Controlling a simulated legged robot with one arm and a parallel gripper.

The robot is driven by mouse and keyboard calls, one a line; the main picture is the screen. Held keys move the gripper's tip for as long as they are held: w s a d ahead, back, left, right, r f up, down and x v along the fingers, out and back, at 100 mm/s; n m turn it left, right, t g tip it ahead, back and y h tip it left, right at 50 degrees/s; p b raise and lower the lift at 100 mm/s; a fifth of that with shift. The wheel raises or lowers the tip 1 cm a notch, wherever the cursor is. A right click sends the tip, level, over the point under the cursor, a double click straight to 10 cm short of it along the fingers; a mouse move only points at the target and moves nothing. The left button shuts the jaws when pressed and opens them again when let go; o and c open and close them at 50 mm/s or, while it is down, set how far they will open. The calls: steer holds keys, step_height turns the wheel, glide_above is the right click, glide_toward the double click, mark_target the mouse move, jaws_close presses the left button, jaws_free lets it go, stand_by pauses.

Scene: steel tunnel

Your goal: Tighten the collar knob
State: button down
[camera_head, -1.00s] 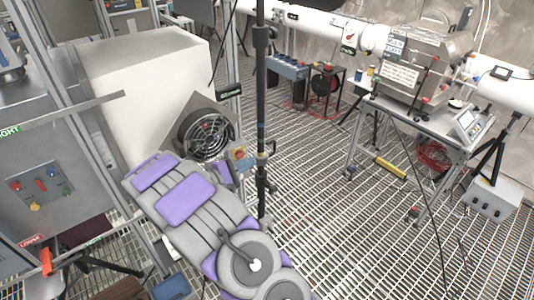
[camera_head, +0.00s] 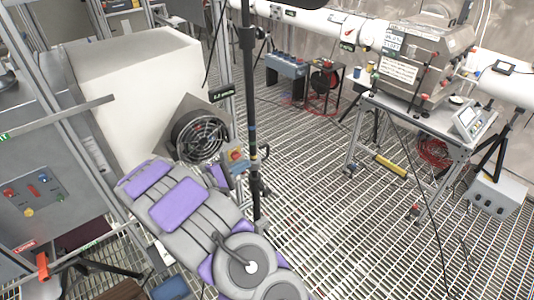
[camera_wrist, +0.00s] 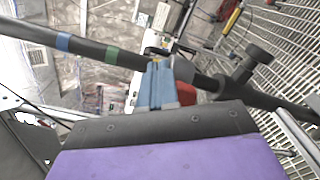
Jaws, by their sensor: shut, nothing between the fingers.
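A black upright pole (camera_head: 249,90) stands in the middle of the head view. In the wrist view the pole (camera_wrist: 85,48) runs diagonally and carries a blue and a green band. A dark collar (camera_wrist: 222,83) sits around it, with a dark knob (camera_wrist: 258,54) sticking out to one side. A small dark projection (camera_head: 265,152) shows beside the pole in the head view. My gripper (camera_wrist: 156,66) has blue fingers, closed together and empty. They overlap the pole in the picture, left of the collar; contact cannot be told. The gripper is hard to make out in the head view.
A fan (camera_head: 199,137) and a large white box (camera_head: 145,90) stand behind my arm. A metal bench (camera_head: 425,118) stands at right. Open grating lies between pole and bench.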

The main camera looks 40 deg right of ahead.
steer(key=a+b, duration=0.1)
steer(key=s+a+f+b, duration=0.1)
steer(key=b, duration=0.1)
steer(key=shift+a+f, duration=0.2)
steer(key=shift+f, duration=0.05)
stand_by(0.9)
steer(key=shift+s+d, duration=0.15)
steer(key=shift+s, duration=0.15)
steer(key=shift+s+f, duration=0.1)
stand_by(0.3)
